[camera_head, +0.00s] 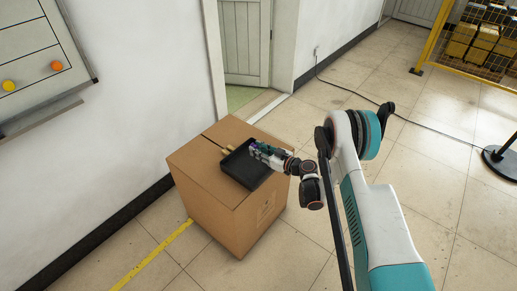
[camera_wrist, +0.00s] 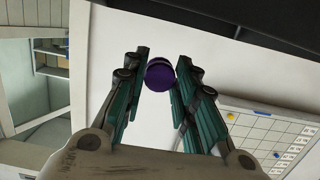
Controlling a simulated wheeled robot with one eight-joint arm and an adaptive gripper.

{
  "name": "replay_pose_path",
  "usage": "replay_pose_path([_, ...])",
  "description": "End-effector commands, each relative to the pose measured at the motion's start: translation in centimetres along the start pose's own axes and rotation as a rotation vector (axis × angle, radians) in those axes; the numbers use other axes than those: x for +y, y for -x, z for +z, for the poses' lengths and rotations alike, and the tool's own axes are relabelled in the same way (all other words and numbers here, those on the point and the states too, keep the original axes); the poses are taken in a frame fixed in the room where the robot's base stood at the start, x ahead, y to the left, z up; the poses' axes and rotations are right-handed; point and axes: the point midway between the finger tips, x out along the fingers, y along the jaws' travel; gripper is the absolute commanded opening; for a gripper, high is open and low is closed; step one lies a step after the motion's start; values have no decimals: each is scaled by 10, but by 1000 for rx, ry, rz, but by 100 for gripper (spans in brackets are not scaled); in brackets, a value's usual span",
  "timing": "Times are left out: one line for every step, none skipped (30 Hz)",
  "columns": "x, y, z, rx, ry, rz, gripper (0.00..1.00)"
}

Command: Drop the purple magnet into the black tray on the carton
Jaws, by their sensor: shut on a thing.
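The purple magnet (camera_wrist: 159,76) is a small round disc between my gripper's fingertips (camera_wrist: 162,62) in the wrist view. My gripper (camera_head: 255,148) is shut on it. In the head view only a small purple spot of the magnet (camera_head: 252,149) shows at the fingertips, over the far part of the black tray (camera_head: 243,173). The tray is a shallow open box lying on top of the brown carton (camera_head: 225,225). My fingers hide part of the tray. The magnet's height above the tray floor is hard to tell.
A whiteboard (camera_head: 35,50) with a yellow magnet (camera_head: 8,85) and an orange magnet (camera_head: 57,66) hangs on the left wall. A door (camera_head: 245,40) stands behind the carton. A yellow fence (camera_head: 436,40) and a black stand base (camera_head: 503,162) are at right. The floor between is mostly clear.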

Motion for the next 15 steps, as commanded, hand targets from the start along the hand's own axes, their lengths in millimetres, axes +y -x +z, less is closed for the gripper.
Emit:
replay_pose_path([0, 0, 0, 0, 0, 0, 14])
replay_pose_path([0, 0, 0, 0, 0, 0, 14])
replay_pose_path([0, 0, 0, 0, 0, 0, 14])
replay_pose_path([0, 0, 0, 0, 0, 0, 14])
replay_pose_path([0, 0, 0, 0, 0, 0, 29])
replay_pose_path([0, 0, 0, 0, 0, 0, 38])
replay_pose_path([0, 0, 0, 0, 0, 0, 44])
replay_pose_path([0, 0, 0, 0, 0, 0, 50])
replay_pose_path([0, 0, 0, 0, 0, 0, 50])
replay_pose_path([0, 0, 0, 0, 0, 0, 50])
replay_pose_path([0, 0, 0, 0, 0, 0, 50])
replay_pose_path([0, 0, 0, 0, 0, 0, 50])
replay_pose_path([0, 0, 0, 0, 0, 0, 50])
replay_pose_path([0, 0, 0, 0, 0, 0, 50])
replay_pose_path([0, 0, 0, 0, 0, 0, 50])
